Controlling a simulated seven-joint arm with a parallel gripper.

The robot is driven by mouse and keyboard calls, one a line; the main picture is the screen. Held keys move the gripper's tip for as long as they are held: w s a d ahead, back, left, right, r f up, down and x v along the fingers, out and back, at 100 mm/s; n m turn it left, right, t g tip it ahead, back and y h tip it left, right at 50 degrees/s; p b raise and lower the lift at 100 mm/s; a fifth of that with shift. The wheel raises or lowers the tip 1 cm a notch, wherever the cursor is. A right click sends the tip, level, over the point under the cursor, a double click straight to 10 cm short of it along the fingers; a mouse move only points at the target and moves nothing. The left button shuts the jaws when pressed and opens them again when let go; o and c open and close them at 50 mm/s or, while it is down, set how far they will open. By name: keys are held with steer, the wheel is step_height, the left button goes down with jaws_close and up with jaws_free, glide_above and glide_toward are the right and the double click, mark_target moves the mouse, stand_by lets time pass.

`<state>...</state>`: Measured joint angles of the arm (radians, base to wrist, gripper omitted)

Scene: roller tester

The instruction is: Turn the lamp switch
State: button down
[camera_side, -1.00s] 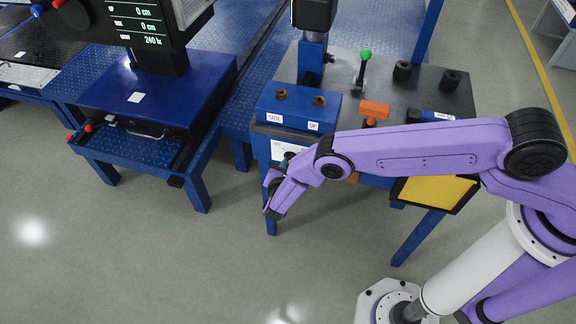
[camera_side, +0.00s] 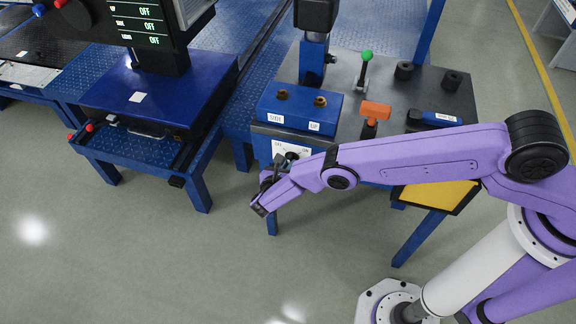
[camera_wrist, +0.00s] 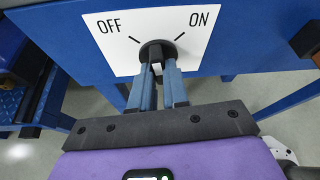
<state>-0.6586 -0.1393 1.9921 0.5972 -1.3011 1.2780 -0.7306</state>
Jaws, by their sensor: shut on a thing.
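The lamp switch is a round black knob (camera_wrist: 154,50) on a white plate (camera_wrist: 113,51) marked OFF at left and ON at right. The plate is on the blue front of the bench, and also shows in the side view (camera_side: 276,147). In the wrist view my gripper (camera_wrist: 160,66) is at the knob from the front, its two blue-grey fingers close together and shut on it. The fingers hide part of the knob, so I cannot tell exactly where it points. In the side view my gripper (camera_side: 275,176) is at the bench front, partly hidden by my wrist.
A display (camera_side: 142,22) at upper left reads OFF on several lines. A blue box (camera_side: 298,108), a green-topped lever (camera_side: 365,66) and an orange-headed tool (camera_side: 375,110) are on the bench top. A yellow panel (camera_side: 432,195) hangs at the bench's right. The floor in front is clear.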

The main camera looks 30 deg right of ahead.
steer(key=c, duration=1.1)
jaws_free()
steer(key=v, duration=1.7)
steer(key=shift+s+a+r, duration=0.15)
